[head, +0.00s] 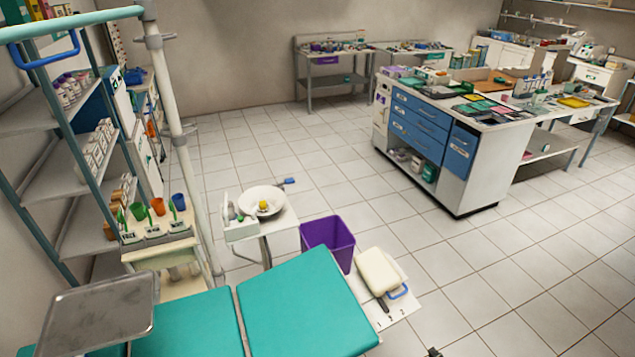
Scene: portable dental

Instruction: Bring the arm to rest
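Only a small dark tip of my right gripper (433,352) shows, at the bottom edge of the head view, right of the teal dental couch (300,305). Most of it is cut off by the frame, so I cannot tell whether it is open or shut. It appears over the tiled floor, apart from the couch in the picture. My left gripper and arm are out of view.
A metal tray (98,315) is at the lower left. A purple bin (328,241) and a cream case (377,271) are beyond the couch. Shelves (60,180) stand left, a blue-drawered cabinet (420,125) back right. Floor at the lower right (520,280) is clear.

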